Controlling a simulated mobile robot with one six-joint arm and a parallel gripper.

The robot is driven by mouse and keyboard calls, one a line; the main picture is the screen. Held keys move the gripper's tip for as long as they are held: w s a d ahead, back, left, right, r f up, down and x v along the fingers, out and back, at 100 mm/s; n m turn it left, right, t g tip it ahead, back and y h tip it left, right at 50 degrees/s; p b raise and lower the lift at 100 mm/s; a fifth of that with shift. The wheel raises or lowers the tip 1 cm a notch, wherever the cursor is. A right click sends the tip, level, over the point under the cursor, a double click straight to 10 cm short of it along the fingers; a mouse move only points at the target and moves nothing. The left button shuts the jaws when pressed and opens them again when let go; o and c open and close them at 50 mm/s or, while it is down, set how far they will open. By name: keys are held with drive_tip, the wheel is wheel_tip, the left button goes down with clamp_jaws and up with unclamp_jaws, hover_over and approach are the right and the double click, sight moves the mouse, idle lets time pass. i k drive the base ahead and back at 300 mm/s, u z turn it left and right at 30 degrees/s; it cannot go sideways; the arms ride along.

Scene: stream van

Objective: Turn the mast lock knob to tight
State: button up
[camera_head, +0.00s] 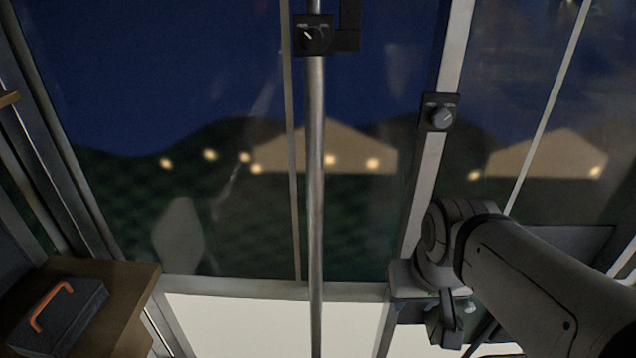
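A black knob (310,36) on a small dark plate is fixed to the upright metal pole (316,180) near the top of the view. Its white pointer mark slants to the upper left. The labels on the plate are too small to read. My gripper (447,325) seems to be the dark part at the end of my arm at lower right, well below and to the right of this knob and apart from it. Its fingers cannot be made out clearly, and I see nothing held.
A second knob (441,118), grey on a dark plate, sits on the slanted window post (430,165), its mark slanting upper right. A dark case (70,325) with an orange handle lies on a wooden cabinet (128,285) at lower left. Space before the pole looks clear.

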sight(312, 37)
drive_tip(key=u, duration=0.05)
drive_tip(key=k, duration=1)
drive_tip(key=z, duration=0.75)
drive_tip(key=i, duration=1.3)
drive_tip(key=u, duration=1.3)
